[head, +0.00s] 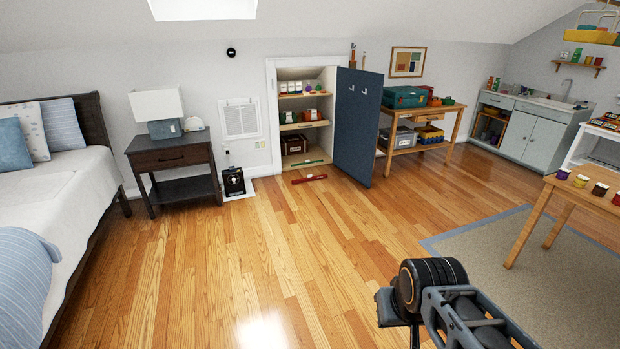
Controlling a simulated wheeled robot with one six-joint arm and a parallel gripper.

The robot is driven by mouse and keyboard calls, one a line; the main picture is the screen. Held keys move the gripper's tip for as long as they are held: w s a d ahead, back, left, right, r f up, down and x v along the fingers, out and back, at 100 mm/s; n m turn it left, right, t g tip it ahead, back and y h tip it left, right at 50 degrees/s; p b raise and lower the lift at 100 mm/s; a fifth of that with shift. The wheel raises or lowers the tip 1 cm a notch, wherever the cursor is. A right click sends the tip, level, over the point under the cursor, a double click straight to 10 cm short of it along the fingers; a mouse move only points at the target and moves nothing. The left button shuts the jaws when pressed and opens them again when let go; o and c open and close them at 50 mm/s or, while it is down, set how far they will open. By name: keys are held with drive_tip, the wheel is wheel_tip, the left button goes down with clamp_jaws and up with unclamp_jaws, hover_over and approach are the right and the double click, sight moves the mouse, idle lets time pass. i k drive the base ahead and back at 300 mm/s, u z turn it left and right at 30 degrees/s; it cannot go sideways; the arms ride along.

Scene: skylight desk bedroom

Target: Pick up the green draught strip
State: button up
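A thin green strip (305,163), which looks like the draught strip, lies flat at the foot of the open wall cupboard, along its threshold. A red strip-like thing (310,179) lies on the wood floor just in front of it. Both are small and far away across the floor. Part of my arm shows at the bottom right, well short of the cupboard. I make out no gripper fingers in this view.
The cupboard's dark blue door (358,125) stands open on the right. A black device (233,182) sits on the floor left of the cupboard, near the nightstand (170,157). A workbench (458,125) stands right of the door. The wood floor (260,260) ahead is clear.

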sight(307, 161)
drive_tip(key=z, duration=0.1)
drive_tip(key=i, duration=5)
drive_tip(key=u, duration=0.45)
drive_tip(key=i, duration=2.6)
drive_tip(key=u, duration=0.3)
